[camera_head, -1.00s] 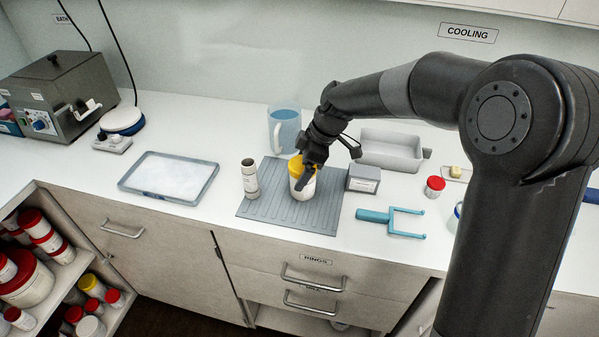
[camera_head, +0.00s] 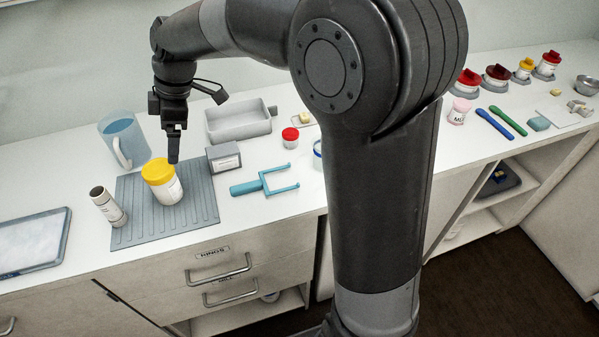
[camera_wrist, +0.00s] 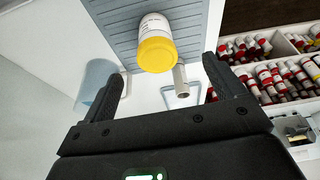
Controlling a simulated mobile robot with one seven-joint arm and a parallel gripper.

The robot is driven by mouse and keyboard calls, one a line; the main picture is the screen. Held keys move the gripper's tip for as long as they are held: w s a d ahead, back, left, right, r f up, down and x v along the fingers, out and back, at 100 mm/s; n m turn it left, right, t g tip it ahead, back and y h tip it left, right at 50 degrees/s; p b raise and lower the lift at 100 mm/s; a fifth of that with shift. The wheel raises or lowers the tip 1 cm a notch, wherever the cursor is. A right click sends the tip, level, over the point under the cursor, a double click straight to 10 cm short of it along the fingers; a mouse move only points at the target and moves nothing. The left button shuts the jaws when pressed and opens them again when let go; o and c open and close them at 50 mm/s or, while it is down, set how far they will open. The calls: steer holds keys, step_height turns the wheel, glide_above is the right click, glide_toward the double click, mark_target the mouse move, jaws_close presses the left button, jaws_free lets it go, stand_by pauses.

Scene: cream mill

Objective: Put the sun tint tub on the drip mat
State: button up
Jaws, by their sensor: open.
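The sun tint tub, white with a yellow lid (camera_head: 162,183), stands upright on the grey ribbed drip mat (camera_head: 201,198). A pale cylinder with a dark top (camera_head: 108,206) stands on the mat to its left. My gripper (camera_head: 173,158) is above and behind the tub, apart from it, with nothing in its jaws. In the wrist view the fingers (camera_wrist: 166,92) are spread, and the tub (camera_wrist: 156,45) shows beyond their tips on the mat (camera_wrist: 196,38).
A blue jug (camera_head: 122,143) stands behind the mat. A grey labelled box (camera_head: 224,157) is at its right edge. A grey tray (camera_head: 238,122), a red-lidded jar (camera_head: 290,138) and a blue fork-shaped tool (camera_head: 262,183) lie further right.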

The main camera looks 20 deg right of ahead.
steer(key=s+d+r+m+t+h, duration=0.2)
steer(key=s+d+m+t, duration=0.3)
steer(key=s+d+m, duration=1.3)
steer(key=s+d+h, duration=0.1)
steer(key=s+d, duration=0.4)
steer(key=shift+m+t+h, duration=0.3)
steer(key=shift+t+h, duration=0.1)
